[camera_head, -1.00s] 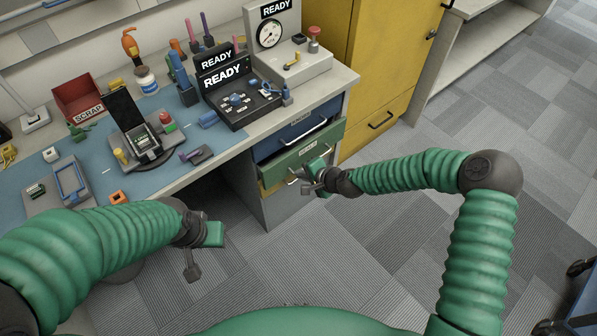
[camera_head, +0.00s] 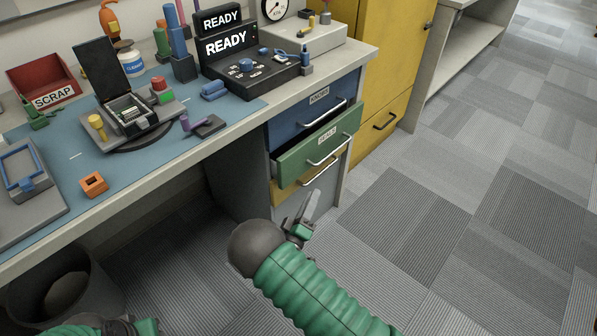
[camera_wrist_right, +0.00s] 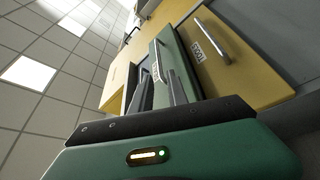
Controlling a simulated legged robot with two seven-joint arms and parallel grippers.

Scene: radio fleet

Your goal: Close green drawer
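The green drawer (camera_head: 320,144) is partly open in the head view. Its front stands out past the blue drawer (camera_head: 315,108) above it, and a dark gap shows at its left side. It has a silver bar handle (camera_head: 327,150) and a small label. My right gripper (camera_head: 312,206) is below and in front of the drawers, apart from the handle, fingers pointing up. In the right wrist view its two fingers (camera_wrist_right: 157,92) are spread with nothing held, and the green drawer (camera_wrist_right: 168,62) shows beyond them. My left gripper (camera_head: 143,326) is at the bottom left edge, mostly cut off.
A yellow drawer (camera_head: 293,191) sits under the green one. The workbench (camera_head: 215,138) above carries a black READY panel (camera_head: 250,75) and other devices. A yellow cabinet (camera_head: 385,75) stands to the right. A dark bin (camera_head: 65,290) is under the bench. The floor at right is clear.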

